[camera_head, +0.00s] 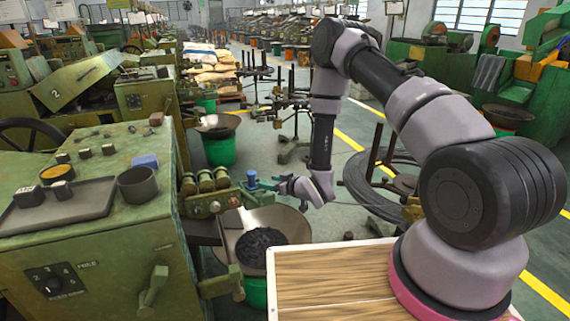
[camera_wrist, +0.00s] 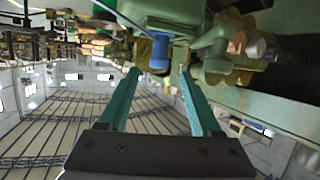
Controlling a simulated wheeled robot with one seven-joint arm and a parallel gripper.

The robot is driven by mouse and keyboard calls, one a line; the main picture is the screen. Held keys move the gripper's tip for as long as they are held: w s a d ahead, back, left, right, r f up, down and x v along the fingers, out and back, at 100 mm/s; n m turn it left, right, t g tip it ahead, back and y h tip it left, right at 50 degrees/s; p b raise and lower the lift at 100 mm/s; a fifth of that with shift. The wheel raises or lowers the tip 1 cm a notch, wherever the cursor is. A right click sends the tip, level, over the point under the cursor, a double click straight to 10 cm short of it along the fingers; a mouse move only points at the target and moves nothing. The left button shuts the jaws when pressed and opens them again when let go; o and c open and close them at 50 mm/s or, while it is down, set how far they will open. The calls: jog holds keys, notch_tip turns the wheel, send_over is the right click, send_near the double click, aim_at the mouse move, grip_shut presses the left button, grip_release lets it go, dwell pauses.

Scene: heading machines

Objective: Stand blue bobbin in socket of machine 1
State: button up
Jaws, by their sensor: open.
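The blue bobbin (camera_head: 252,180) is at the right end of the front green machine (camera_head: 105,240), beside its row of brass rollers. It looks upright, over a brass-coloured fitting; I cannot tell how deep its lower end sits. In the wrist view the blue bobbin (camera_wrist: 160,50) is just beyond the fingertips, against green machine parts, roughly centred between them. My gripper (camera_head: 278,184) is to the right of the bobbin in the head view. Its teal fingers are apart and empty in the wrist view (camera_wrist: 159,72).
A wide pan (camera_head: 290,218) of dark pieces lies below the bobbin. A tray (camera_head: 60,207), a dark cup (camera_head: 138,184) and a blue block (camera_head: 145,161) are on the machine top. A machine marked 2 (camera_head: 80,85) stands behind. A wire coil stand (camera_head: 380,180) is to the right.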

jog(key=w+d+r+m+h, duration=0.1)
jog(key=w+d+r+h, duration=0.2)
jog(key=r, duration=0.5)
jog(key=w+d+r+m+h, duration=0.1)
jog(key=w+d+r+m, duration=0.1)
jog(key=w+d+r, duration=0.45)
jog(key=s+d+r+m+h, duration=0.1)
jog(key=s+d+r, duration=0.2)
jog(key=r, duration=0.5)
jog(key=s+d+r+m+h, duration=0.2)
jog(key=s+d+r, duration=0.1)
jog(key=r, duration=0.5)
jog(key=s+d+r+m+g, duration=0.25)
jog(key=s+d+r, duration=0.35)
jog(key=s+r, duration=0.5)
jog(key=s+r+m, duration=0.1)
jog(key=s+r, duration=0.1)
jog(key=s, duration=0.8)
jog(key=s+d+r+m+g, duration=0.1)
jog(key=s+r+m, duration=0.1)
jog(key=s, duration=0.8)
jog(key=shift+s+d+r, duration=0.2)
jog(key=shift+s+r, duration=0.1)
jog(key=shift+r, duration=0.4)
jog(key=shift+m, duration=0.25)
